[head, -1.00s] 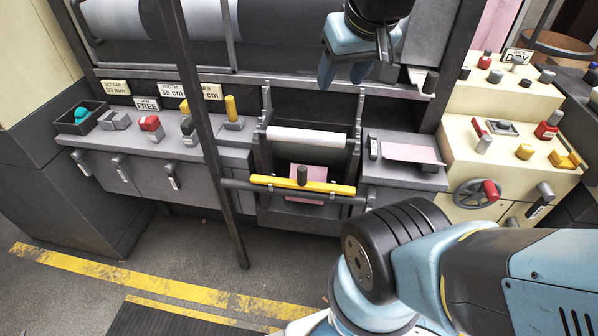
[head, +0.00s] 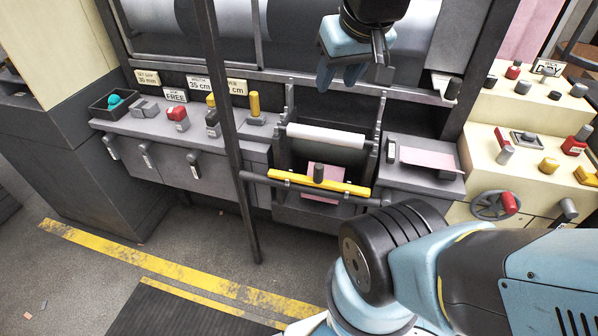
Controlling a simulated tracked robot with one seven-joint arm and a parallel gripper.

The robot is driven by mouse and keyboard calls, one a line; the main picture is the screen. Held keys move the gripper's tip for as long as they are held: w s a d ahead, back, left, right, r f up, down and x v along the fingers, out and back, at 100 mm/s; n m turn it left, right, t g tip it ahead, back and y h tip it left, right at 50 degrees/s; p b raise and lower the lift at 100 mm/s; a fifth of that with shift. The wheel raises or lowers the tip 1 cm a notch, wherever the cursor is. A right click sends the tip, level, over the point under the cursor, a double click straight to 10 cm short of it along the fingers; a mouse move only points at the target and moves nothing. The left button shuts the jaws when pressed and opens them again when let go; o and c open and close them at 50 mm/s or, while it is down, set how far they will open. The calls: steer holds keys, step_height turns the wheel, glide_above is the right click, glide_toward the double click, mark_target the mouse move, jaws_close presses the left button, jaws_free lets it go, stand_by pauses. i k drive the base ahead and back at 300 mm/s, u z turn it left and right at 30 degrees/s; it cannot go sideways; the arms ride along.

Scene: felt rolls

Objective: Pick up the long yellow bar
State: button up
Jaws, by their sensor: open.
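The long yellow bar (head: 342,185) lies across the front of the middle bay of the machine, tilted slightly down to the right. My gripper (head: 340,85) hangs above and behind the bar in the picture, in front of the large roll. Its blue fingers point down, apart from each other, with nothing seen between them. The gripper is well clear of the bar.
A dark upright post (head: 228,130) stands left of the bay, and a dark rail (head: 262,180) runs by the bar. A white roller (head: 326,137) lies behind it. Levers and knobs crowd the left counter (head: 145,122) and cream console (head: 520,165). My arm fills the lower right.

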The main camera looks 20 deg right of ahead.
mark_target(318, 181)
steer(key=u, duration=0.85)
steer(key=k, duration=2.2)
steer(key=z, duration=0.8)
steer(key=i, duration=1.65)
